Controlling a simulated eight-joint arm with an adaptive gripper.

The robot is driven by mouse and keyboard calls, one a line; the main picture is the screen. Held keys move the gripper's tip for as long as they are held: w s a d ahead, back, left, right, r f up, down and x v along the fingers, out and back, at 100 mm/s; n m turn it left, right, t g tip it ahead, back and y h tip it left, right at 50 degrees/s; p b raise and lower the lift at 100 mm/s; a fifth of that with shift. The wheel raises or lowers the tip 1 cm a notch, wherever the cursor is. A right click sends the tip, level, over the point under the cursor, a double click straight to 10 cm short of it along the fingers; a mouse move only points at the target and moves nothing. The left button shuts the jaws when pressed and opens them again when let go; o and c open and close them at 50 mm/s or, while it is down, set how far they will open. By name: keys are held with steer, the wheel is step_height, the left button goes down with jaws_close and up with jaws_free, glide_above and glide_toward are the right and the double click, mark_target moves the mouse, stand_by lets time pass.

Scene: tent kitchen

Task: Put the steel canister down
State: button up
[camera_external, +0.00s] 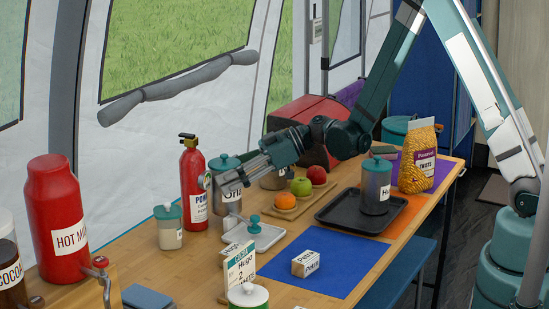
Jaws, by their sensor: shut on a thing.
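A steel canister (229,196) with a teal lid and a partly covered label is at the middle left, near the tent wall side of the table. My gripper (222,179) reaches in from the right and is shut around its upper body, hiding part of the label. The canister looks upright; I cannot tell whether its base touches the table. A second steel canister (376,190) with a teal lid stands on a black tray (333,212). Another steel container (273,181) is partly hidden behind my gripper.
A red fire extinguisher (192,185) and a small teal-lidded jar (168,228) stand left of the held canister. A white dish (268,239) and cartons are in front. Fruit on a board (290,213) lies right. The blue mat (345,265) has clear space.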

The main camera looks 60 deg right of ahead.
step_height(320, 180, up, 25)
steer(key=p, duration=0.5)
steer(key=shift+f, duration=0.15)
stand_by(0.7)
steer(key=s+d+f+b, duration=0.1)
steer(key=s+d+f, duration=0.3)
steer(key=s, duration=0.6)
steer(key=s+d+f+b, duration=0.2)
steer(key=s+d+f, duration=0.3)
steer(key=s, duration=0.6)
steer(key=s+d+f+b, duration=0.2)
steer(key=s+d+f, duration=0.3)
steer(key=s, duration=0.5)
steer(key=shift+s+d+f, duration=0.15)
steer(key=shift+s+f, duration=0.05)
steer(key=shift+f, duration=0.25)
steer(key=shift+f, duration=0.15)
steer(key=shift+f+b, duration=1.1)
steer(key=shift+f, duration=1.7)
